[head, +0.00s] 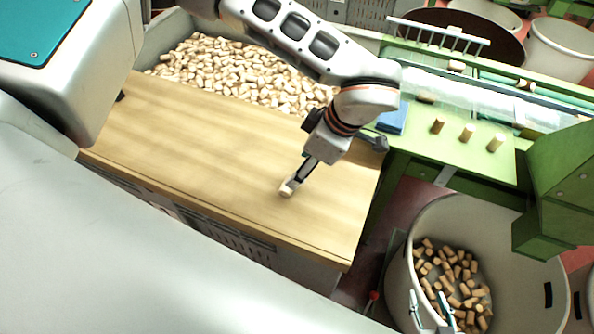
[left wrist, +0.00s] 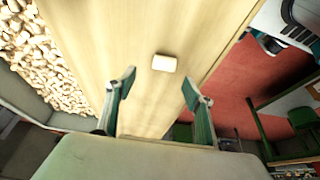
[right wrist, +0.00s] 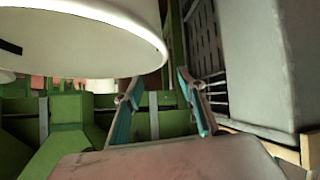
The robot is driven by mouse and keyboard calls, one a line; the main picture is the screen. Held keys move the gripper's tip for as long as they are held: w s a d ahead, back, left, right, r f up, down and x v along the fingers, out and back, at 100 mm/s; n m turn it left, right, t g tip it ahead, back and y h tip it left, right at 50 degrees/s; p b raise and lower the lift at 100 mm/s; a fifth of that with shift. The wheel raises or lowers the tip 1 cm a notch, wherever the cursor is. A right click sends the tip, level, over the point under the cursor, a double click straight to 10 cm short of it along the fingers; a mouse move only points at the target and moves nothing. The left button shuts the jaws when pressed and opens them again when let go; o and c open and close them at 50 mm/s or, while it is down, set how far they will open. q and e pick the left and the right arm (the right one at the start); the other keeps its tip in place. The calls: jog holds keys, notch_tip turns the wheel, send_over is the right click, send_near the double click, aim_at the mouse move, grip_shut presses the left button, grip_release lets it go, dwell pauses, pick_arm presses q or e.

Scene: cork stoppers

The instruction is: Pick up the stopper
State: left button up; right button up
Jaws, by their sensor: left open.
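A single pale cork stopper (head: 287,189) lies on the wooden tabletop (head: 180,135). It also shows in the left wrist view (left wrist: 164,63), just ahead of and between the two fingers. My left gripper (head: 300,174) is open and empty, close to the stopper; in the head view the arm partly hides the fingers. My right gripper (head: 429,300) shows at the bottom of the head view, by the white bin. In the right wrist view its fingers (right wrist: 158,80) are apart with nothing between them.
A trough of loose corks (head: 240,75) lies behind the tabletop. A white bin (head: 520,225) with corks stands at the right. Several corks stand on a green table (head: 450,160), near a blue block (head: 393,119). The tabletop around the stopper is clear.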

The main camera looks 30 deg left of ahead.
pick_arm(q)
jog(key=x, duration=0.7)
jog(key=shift+s+f, duration=0.3)
jog(key=shift+s, duration=0.1)
jog(key=c, duration=0.8)
